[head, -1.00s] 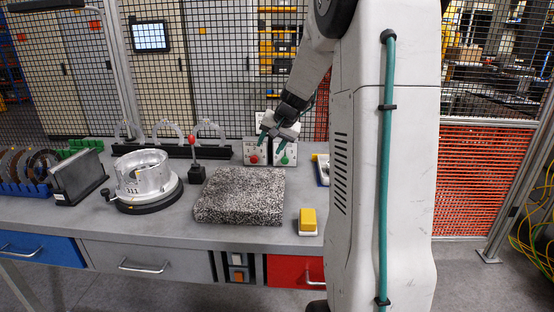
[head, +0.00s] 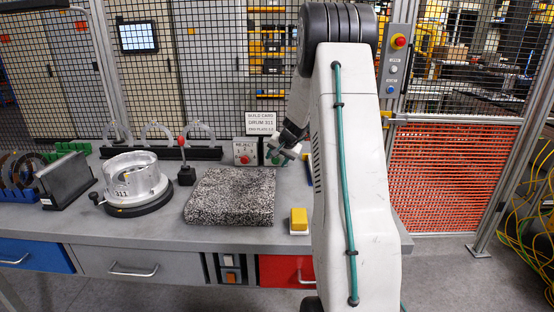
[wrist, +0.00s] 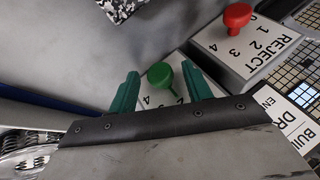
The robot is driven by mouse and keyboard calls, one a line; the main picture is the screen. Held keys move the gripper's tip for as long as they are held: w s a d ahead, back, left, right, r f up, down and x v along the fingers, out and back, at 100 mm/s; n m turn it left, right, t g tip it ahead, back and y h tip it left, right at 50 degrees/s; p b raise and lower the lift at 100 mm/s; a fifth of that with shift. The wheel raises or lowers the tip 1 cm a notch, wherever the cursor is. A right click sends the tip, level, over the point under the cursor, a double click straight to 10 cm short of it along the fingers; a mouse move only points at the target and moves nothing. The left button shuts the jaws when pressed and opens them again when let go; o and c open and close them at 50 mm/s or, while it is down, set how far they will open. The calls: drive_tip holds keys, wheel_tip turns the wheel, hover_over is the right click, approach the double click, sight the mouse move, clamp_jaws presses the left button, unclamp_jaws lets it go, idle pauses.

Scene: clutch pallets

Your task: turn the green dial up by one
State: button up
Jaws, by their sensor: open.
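The green dial (wrist: 160,75) is a round green knob with a pointer, on a white box (wrist: 183,97) with printed numbers. In the wrist view a 4 shows beside it, and other marks are hidden by my gripper. My gripper (wrist: 160,69) is open, with one teal finger on each side of the dial. I cannot tell whether either finger touches it. In the head view my gripper (head: 284,150) is at the green dial's box, largely covering the dial.
The box with the red dial (head: 245,160), marked REJECT, stands close beside the green one. A sign (head: 261,124) stands behind them. A speckled block (head: 230,196) and a yellow-topped block (head: 299,219) lie in front.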

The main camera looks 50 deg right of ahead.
drive_tip(key=c, duration=0.9)
drive_tip(key=shift+c, duration=0.2)
drive_tip(key=shift+t, duration=0.3)
drive_tip(key=shift+s+d+f+m+t+y, duration=0.15)
drive_tip(key=shift+m+t+y, duration=0.15)
drive_tip(key=shift+t+y, duration=0.25)
drive_tip(key=shift+s+d+f+m+t+y, duration=0.1)
drive_tip(key=shift+m+t+y, duration=0.2)
drive_tip(key=shift+t+y, duration=0.25)
drive_tip(key=shift+s+d+f+m+t+y, duration=0.15)
drive_tip(key=shift+m+t+y, duration=0.3)
drive_tip(key=shift+t, duration=0.55)
drive_tip(key=shift+a+f+m+t+y, duration=0.1)
drive_tip(key=shift+m+t+y, duration=0.15)
drive_tip(key=shift+t+y, duration=0.55)
drive_tip(key=shift+t, duration=0.3)
